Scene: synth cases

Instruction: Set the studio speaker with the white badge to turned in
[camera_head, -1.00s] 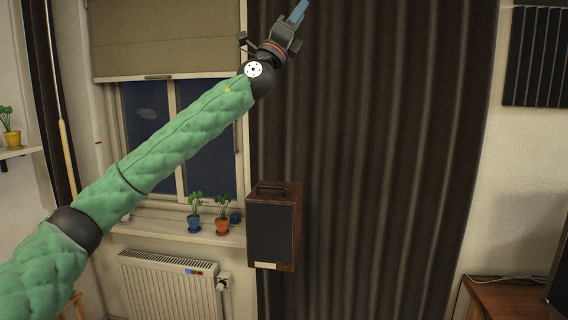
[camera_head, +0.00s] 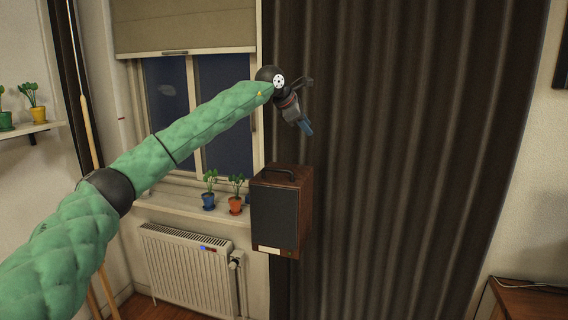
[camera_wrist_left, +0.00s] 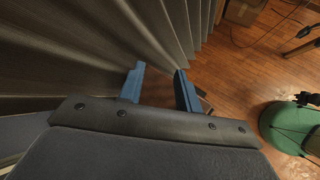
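The studio speaker (camera_head: 280,212) is a brown wooden box with a dark front and a carrying handle on top. A pale badge (camera_head: 269,250) shows at the bottom of its front. The speaker appears upright beside the window sill, in front of the dark curtain; what carries it is not clear. My left gripper (camera_head: 307,128) is above the speaker, pointing down and apart from it. In the left wrist view its two blue fingers (camera_wrist_left: 160,84) are apart with nothing held between them. My right gripper is not in view.
Potted plants (camera_head: 236,194) stand on the window sill (camera_head: 180,205) left of the speaker, above a white radiator (camera_head: 187,268). A long dark curtain (camera_head: 410,150) hangs behind and to the right. A wooden table (camera_head: 525,300) is at the lower right.

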